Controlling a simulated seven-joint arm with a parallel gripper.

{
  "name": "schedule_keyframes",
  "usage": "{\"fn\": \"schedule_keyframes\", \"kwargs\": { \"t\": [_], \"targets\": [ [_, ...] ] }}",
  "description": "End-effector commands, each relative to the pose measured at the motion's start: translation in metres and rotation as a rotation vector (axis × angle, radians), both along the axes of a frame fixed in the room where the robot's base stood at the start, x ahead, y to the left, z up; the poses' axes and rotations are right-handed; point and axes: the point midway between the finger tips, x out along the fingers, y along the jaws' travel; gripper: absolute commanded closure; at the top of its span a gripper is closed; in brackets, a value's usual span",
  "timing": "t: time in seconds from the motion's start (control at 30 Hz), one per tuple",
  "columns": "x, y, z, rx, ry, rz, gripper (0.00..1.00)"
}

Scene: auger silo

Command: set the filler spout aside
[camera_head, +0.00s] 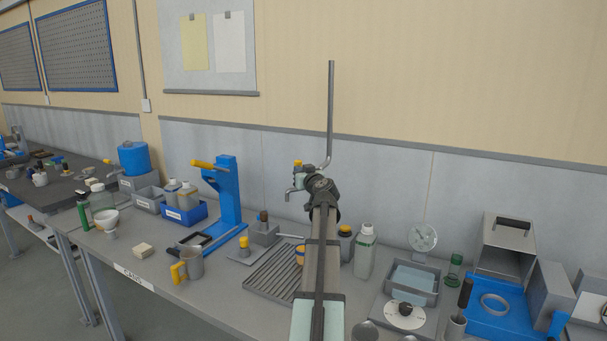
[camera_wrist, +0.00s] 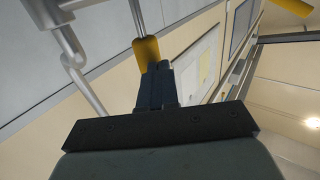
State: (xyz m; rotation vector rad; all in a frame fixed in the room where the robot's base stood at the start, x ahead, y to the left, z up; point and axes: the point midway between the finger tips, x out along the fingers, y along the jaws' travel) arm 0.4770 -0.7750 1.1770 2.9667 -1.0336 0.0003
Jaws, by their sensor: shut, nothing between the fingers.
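My gripper (camera_wrist: 155,82) is shut and empty in the wrist view, its fingers close together. A yellow handle or knob (camera_wrist: 146,50) shows just past the fingertips; I cannot tell whether they touch it. A bent grey pipe (camera_wrist: 76,58) stands to the left of the fingers, apart from them. In the head view, a tall grey pipe (camera_head: 331,108) rises behind my arm and bends at its foot. A small hooked spout (camera_head: 291,191) with a yellow knob (camera_head: 298,162) shows to the left of my wrist. My arm hides where these parts join. I cannot tell which is the filler spout.
A blue press stand (camera_head: 228,190) with a yellow lever is to the left. A slatted grey tray (camera_head: 270,275) lies in front. Bottles (camera_head: 365,250) stand right of my arm.

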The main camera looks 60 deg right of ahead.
Motion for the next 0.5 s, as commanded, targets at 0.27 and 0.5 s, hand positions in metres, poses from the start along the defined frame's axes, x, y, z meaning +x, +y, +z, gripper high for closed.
{"fn": "schedule_keyframes", "kwargs": {
  "t": [0.27,0.5],
  "targets": [
    [0.013,-0.003,0.0,-0.001,0.001,-0.063,1.0],
    [0.021,-0.007,0.0,-0.001,0.0,-0.138,1.0]
  ]
}}
